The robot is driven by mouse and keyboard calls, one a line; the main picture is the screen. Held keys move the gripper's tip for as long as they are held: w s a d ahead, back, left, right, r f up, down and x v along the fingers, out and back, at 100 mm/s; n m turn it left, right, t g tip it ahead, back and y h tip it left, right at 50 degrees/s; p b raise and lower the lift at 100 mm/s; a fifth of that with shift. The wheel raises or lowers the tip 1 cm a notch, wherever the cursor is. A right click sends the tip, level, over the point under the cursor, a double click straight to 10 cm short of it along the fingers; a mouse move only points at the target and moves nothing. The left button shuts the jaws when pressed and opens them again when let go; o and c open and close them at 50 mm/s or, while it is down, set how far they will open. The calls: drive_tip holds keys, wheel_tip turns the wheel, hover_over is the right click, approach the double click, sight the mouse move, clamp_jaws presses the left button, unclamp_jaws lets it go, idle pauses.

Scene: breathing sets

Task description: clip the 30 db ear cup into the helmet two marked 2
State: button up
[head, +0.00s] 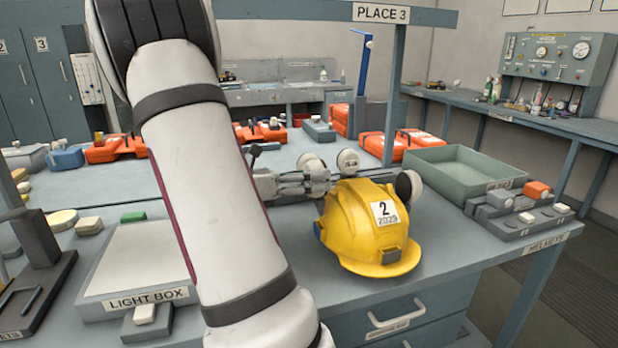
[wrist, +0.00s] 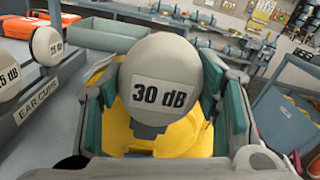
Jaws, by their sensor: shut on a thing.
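The yellow helmet (head: 365,235), with a white label reading 2 and 2029, stands on the bench in the head view. My gripper (head: 312,180) is just behind its left side. In the wrist view, my gripper (wrist: 165,95) is shut on the grey 30 dB ear cup (wrist: 160,65), with a teal-padded finger on each side. The cup's label faces the camera, and the yellow helmet (wrist: 185,135) shows below and behind it. I cannot tell whether cup and helmet touch. A round cup (head: 408,186) is at the helmet's right side in the head view.
The ear cups stand (wrist: 42,105) holds other cups, including a 25 dB one (wrist: 8,78), left in the wrist view. A green-grey tray (head: 470,172) and a small fixture (head: 515,210) are right of the helmet. The light box (head: 140,262) is at left.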

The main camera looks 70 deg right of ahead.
sight(313, 200)
drive_tip(key=shift+f+b, duration=0.65)
drive_tip(key=shift+f, duration=0.2)
drive_tip(key=shift+b, duration=1.7)
idle(1.1)
drive_tip(key=shift+f+b, duration=2.05)
drive_tip(key=shift+b, duration=0.45)
drive_tip(key=o, duration=1.3)
drive_tip(key=shift+c, duration=0.2)
drive_tip(key=v, duration=1.2)
drive_tip(key=shift+s+a, duration=0.1)
